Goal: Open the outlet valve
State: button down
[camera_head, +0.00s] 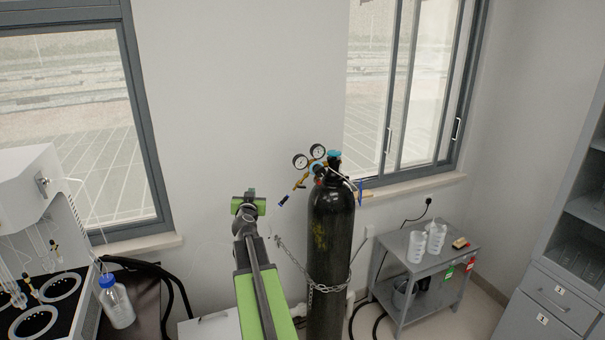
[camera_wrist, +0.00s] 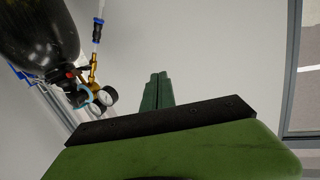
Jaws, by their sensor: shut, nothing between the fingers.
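A dark gas cylinder (camera_head: 330,250) stands upright by the wall, chained. Its regulator has two round gauges (camera_head: 309,156), a brass outlet line ending in a blue-and-black fitting (camera_head: 284,200), and blue parts at the cylinder's top. I cannot tell for sure which part is the outlet valve. In the wrist view the cylinder (camera_wrist: 40,35) appears upside down at upper left, with the gauges (camera_wrist: 93,97) and brass line (camera_wrist: 93,68). My gripper (camera_wrist: 157,78) is shut and empty, its green fingers pointing to the wall, right of and apart from the regulator there.
A grey cart (camera_head: 425,262) with white containers stands right of the cylinder. A white distiller unit (camera_head: 25,200) and a blue-capped bottle (camera_head: 117,300) are at left. A chain (camera_head: 315,288) wraps the cylinder. Bare wall lies between the windows.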

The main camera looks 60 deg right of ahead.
jog(key=s+d+r+t+p, duration=0.2)
jog(key=s+d+r, duration=0.2)
jog(key=d+r, duration=0.3)
jog(key=s+d+f+n+y+p, duration=0.3)
jog(key=s+d+y, duration=0.45)
jog(key=s, duration=0.65)
jog(key=h+b, duration=0.2)
jog(key=b, duration=0.1)
send_over(301, 187)
jog(key=s, duration=0.2)
notch_tip(301, 187, down, 3)
jog(key=shift+w+f+m+t, duration=0.1)
jog(key=shift+w+m+t, duration=0.05)
jog(key=shift+m+t, duration=0.2)
jog(key=f+b, duration=0.2)
jog(key=a+f+b, duration=0.1)
jog(key=shift+w+f, duration=0.3)
jog(key=shift+f, duration=0.05)
